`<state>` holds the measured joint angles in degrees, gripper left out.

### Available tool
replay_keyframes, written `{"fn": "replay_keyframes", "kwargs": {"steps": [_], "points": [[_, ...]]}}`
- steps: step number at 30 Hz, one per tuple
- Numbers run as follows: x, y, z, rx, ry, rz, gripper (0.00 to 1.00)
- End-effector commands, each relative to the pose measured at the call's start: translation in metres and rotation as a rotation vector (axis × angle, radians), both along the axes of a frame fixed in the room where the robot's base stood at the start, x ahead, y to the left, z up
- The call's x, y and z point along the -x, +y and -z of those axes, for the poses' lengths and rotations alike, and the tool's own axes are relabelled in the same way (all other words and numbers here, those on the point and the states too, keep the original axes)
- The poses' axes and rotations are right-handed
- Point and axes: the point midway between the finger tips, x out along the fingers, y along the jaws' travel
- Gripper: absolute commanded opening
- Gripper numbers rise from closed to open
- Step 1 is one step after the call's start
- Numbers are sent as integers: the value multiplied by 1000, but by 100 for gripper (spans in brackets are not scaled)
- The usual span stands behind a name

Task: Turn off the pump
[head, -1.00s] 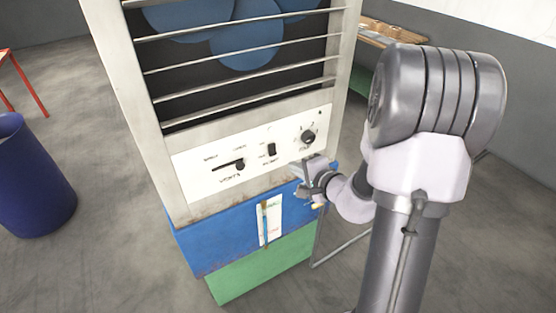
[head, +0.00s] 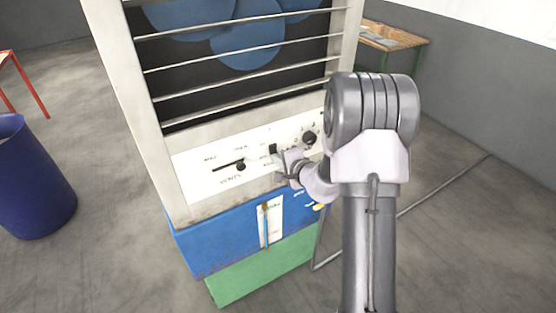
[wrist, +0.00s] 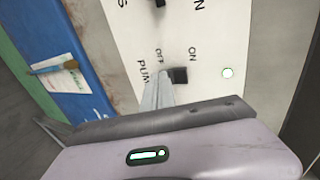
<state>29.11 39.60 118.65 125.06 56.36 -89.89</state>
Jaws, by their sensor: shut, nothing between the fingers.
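The pump switch (head: 272,149) is a small black rocker on the white control panel (head: 205,180). In the wrist view, the switch (wrist: 180,75) lies between the printed words OFF and ON, above a partly covered PUMP label. A round pale-green light (wrist: 227,73) glows on the ON side. My gripper (head: 280,158) is shut and empty, close in front of the panel. In the wrist view, its fingertips (wrist: 160,84) are right beside the switch on the OFF side and overlap its edge. I cannot tell whether they touch it. Its exact tilt is unclear.
A vents slider (head: 238,164) is left of the switch and a round black knob (head: 309,138) right of it. Metal slats (head: 235,62) cross the cabinet above. A blue bin (head: 35,185) stands at the left. The floor between bin and cabinet is clear.

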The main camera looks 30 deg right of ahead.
Motion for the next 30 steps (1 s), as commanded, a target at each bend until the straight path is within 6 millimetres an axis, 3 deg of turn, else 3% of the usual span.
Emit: {"fn": "replay_keyframes", "kwargs": {"steps": [6,9,30], "points": [[-5,0,17,-1,-66,0,0],[-6,0,6,-2,-70,0,0],[-5,0,-12,-3,-70,0,0]]}}
